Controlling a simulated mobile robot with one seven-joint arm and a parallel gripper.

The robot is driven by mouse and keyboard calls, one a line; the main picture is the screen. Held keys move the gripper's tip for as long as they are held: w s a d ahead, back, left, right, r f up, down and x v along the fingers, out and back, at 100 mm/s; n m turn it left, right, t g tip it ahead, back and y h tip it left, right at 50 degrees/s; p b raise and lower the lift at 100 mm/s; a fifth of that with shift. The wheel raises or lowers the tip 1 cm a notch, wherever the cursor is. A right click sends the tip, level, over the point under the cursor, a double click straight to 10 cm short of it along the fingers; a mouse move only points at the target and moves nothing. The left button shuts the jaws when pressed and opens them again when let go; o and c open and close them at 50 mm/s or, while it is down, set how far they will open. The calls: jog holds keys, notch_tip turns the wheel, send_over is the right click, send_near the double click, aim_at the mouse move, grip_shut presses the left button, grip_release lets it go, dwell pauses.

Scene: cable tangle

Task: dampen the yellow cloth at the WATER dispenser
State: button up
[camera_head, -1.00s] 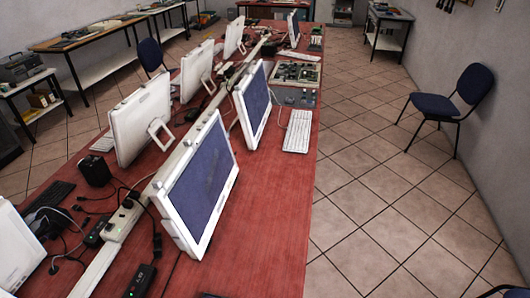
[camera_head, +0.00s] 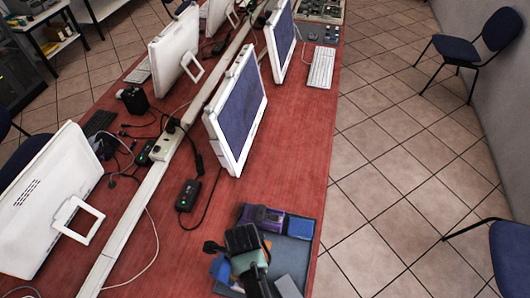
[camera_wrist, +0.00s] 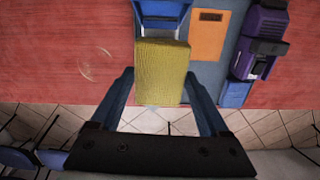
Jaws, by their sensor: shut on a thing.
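The yellow cloth (camera_wrist: 162,72) is a folded block between the two fingers of my gripper (camera_wrist: 160,88) in the wrist view. My gripper is shut on it. A blue device (camera_wrist: 162,10) stands just beyond the cloth's far edge. A purple device (camera_wrist: 260,38) stands to the right, with a blue block (camera_wrist: 236,94) by it. No WATER label is readable, so I cannot tell which device is the water dispenser. In the head view my gripper (camera_head: 246,258) is over the grey tray (camera_head: 296,250), near the purple device (camera_head: 262,218); the cloth is hidden there.
An orange pad (camera_wrist: 209,35) lies between the devices. The tray sits at the right edge of the red table (camera_head: 285,130). A monitor (camera_head: 238,110) and a black power adapter (camera_head: 187,195) with cables are nearby on the left. A blue chair (camera_head: 510,255) stands right.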

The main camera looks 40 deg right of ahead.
jog(key=shift+a+f, duration=0.2)
jog(key=shift+a, duration=0.05)
jog(key=shift+d+f+b, duration=0.15)
jog(key=shift+f+b, duration=0.5)
jog(key=shift+b, duration=0.25)
notch_tip(320, 180, down, 4)
jog(key=b, duration=0.4)
jog(key=shift+f, duration=0.2)
jog(key=shift+f+b, duration=0.35)
jog(key=shift+f, duration=0.2)
dwell(1.2)
jog(key=shift+r, duration=0.1)
notch_tip(320, 180, up, 7)
jog(key=p, duration=0.7)
jog(key=shift+p, duration=0.3)
dwell(0.6)
